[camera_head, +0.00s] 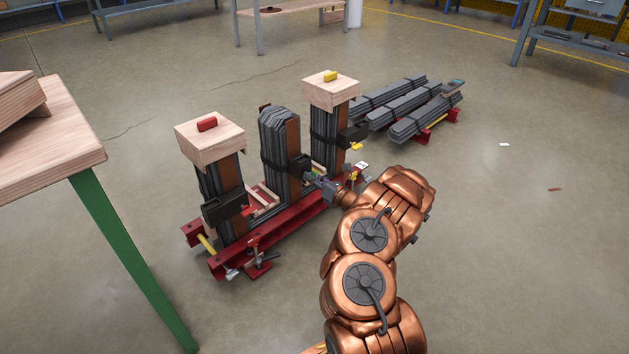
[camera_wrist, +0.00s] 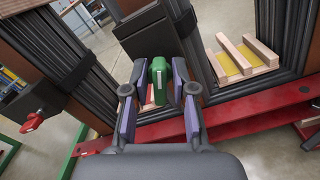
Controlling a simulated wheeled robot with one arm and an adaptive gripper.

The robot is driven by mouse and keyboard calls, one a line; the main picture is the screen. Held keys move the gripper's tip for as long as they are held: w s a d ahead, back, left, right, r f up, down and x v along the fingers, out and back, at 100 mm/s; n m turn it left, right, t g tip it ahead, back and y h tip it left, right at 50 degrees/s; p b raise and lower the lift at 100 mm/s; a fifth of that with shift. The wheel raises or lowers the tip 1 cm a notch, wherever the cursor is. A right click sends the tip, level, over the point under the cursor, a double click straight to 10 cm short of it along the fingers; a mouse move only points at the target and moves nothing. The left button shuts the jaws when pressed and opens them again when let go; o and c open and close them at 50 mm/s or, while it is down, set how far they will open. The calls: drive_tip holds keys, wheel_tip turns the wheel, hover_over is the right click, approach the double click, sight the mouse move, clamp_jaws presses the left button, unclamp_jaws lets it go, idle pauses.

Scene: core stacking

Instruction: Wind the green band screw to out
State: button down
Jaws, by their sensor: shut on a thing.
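The green band screw (camera_wrist: 158,80) sits between my gripper's (camera_wrist: 159,95) two fingers in the wrist view, and the fingers are shut on it. It joins a black buckle block (camera_wrist: 149,38) on the band around the middle core limb (camera_head: 279,150). In the head view my gripper (camera_head: 316,182) reaches the middle limb from the right. Only a little green shows there; the fingers hide much of the screw. The left limb (camera_head: 229,185) and right limb (camera_head: 324,130) also carry black bands with buckle blocks. A red screw (camera_wrist: 36,118) shows at the left in the wrist view.
The limbs stand on a red steel frame (camera_head: 287,228). Wooden blocks top the left limb (camera_head: 208,143) and right limb (camera_head: 331,92), bearing red and yellow pieces. Stacked dark laminations (camera_head: 400,105) lie behind right. A green-legged wooden table (camera_head: 50,140) stands left.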

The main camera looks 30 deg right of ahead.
drive_tip(key=shift+n, duration=0.3)
drive_tip(key=shift+f+n+b, duration=0.1)
drive_tip(key=shift+n+b, duration=0.55)
drive_tip(key=shift+n, duration=0.25)
drive_tip(key=c, duration=0.9)
unclamp_jaws()
drive_tip(key=shift+o, duration=0.2)
drive_tip(key=v, duration=1.2)
